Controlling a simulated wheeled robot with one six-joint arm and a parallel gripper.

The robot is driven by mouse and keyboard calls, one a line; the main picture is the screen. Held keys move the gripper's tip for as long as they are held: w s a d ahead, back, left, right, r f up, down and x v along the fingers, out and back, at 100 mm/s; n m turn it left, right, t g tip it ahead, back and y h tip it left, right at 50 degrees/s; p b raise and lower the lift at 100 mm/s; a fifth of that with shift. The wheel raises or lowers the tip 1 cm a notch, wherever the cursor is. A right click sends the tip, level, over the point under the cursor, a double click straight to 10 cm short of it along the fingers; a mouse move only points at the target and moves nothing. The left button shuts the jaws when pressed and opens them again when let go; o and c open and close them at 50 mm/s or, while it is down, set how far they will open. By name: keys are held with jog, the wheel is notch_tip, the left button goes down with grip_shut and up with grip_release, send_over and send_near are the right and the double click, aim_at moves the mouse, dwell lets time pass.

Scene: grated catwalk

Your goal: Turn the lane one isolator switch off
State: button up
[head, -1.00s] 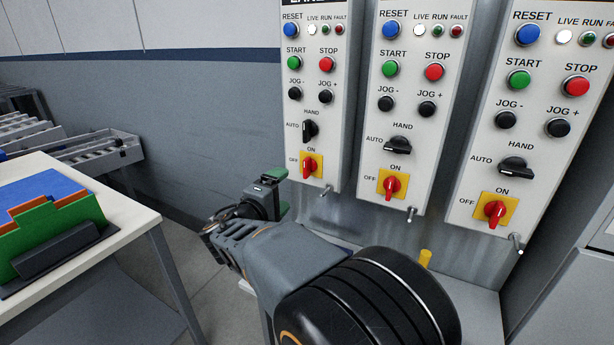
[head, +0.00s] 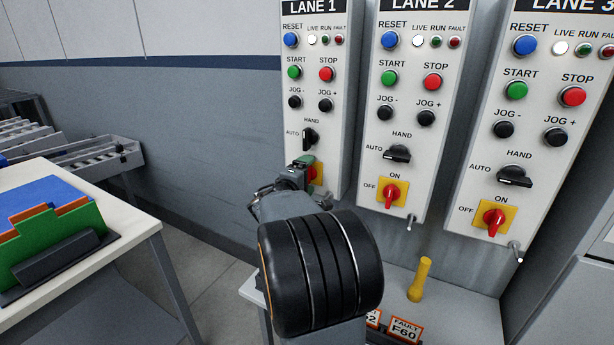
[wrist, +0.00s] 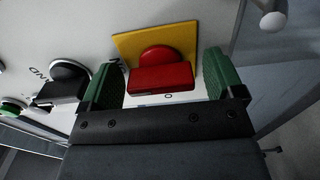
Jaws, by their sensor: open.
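The lane one isolator is a red rotary handle (wrist: 162,78) on a yellow plate (wrist: 185,36). In the head view my gripper and arm hide most of it; part of its yellow plate (head: 319,171) shows at the bottom of the LANE 1 panel (head: 335,150). The handle's bar runs along the panel's length, in line with ON. My gripper (wrist: 163,82) is open, its two green-padded fingers near the bar's two ends, with gaps visible. I cannot tell whether the fingertips touch the panel. In the head view my gripper (head: 303,166) reaches the panel front.
The lane one HAND/AUTO selector (head: 309,136) sits just above the isolator. The LANE 2 isolator (head: 391,191) and LANE 3 isolator (head: 493,220) are to the right. A yellow cylindrical object (head: 419,280) stands on the ledge below. A table (head: 140,222) stands at left.

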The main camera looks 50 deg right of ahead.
jog(key=c, duration=0.9)
jog(key=shift+f+n, duration=0.1)
jog(key=shift+n, duration=0.2)
jog(key=n+b, duration=0.1)
jog(key=n, duration=0.2)
jog(key=shift+b, duration=0.4)
jog(key=n, duration=0.5)
jog(key=shift+n, duration=0.3)
jog(key=n, duration=0.4)
jog(key=shift+p, duration=0.4)
jog(key=shift+n+p, duration=0.85)
jog(key=shift+n, duration=1.65)
